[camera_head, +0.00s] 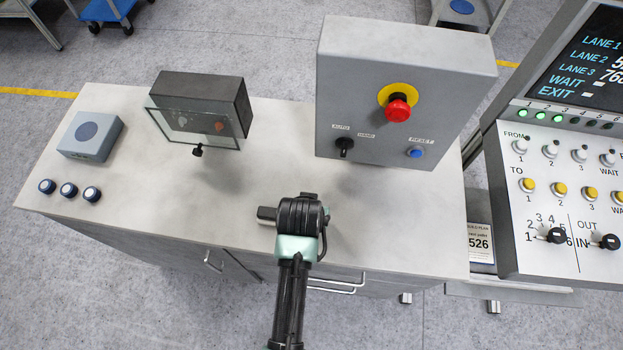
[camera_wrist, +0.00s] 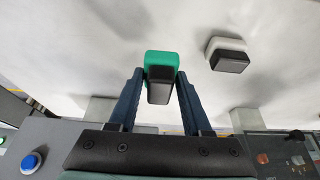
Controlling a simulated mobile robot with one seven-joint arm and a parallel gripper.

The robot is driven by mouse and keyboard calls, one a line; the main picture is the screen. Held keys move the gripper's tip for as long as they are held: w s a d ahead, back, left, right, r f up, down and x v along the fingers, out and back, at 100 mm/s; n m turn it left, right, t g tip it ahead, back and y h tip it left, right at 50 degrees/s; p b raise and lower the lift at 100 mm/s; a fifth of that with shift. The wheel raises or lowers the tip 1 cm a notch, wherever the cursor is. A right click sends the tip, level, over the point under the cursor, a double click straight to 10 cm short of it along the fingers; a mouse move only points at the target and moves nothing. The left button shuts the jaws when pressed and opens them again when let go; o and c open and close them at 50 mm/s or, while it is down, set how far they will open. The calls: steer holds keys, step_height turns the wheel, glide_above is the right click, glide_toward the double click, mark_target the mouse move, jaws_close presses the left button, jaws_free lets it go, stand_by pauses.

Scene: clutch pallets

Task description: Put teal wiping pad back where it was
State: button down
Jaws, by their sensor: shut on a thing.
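The teal wiping pad (camera_wrist: 162,58) is a small green block with a black grip (camera_wrist: 160,85) in the wrist view. My gripper (camera_wrist: 160,75) is shut on it, one finger on each side of the black grip. The pad is over the pale worktop; I cannot tell whether it touches it. In the head view my wrist hides the pad and fingertips. A white pad with a black grip (camera_wrist: 229,61) is apart from the teal one, to its right in the wrist view.
A grey control box (camera_head: 390,65) with a red button stands at the back right of the worktop (camera_head: 250,180). A dark box with a clear cover (camera_head: 200,105) stands at the back left. A grey-blue block (camera_head: 90,135) and several blue buttons are at the far left. A console (camera_head: 560,150) is at right.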

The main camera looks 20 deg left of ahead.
steer(key=shift+f, duration=2.6)
steer(key=shift+f, duration=0.2)
steer(key=shift+c, duration=1.7)
jaws_free()
steer(key=shift+r, duration=0.1)
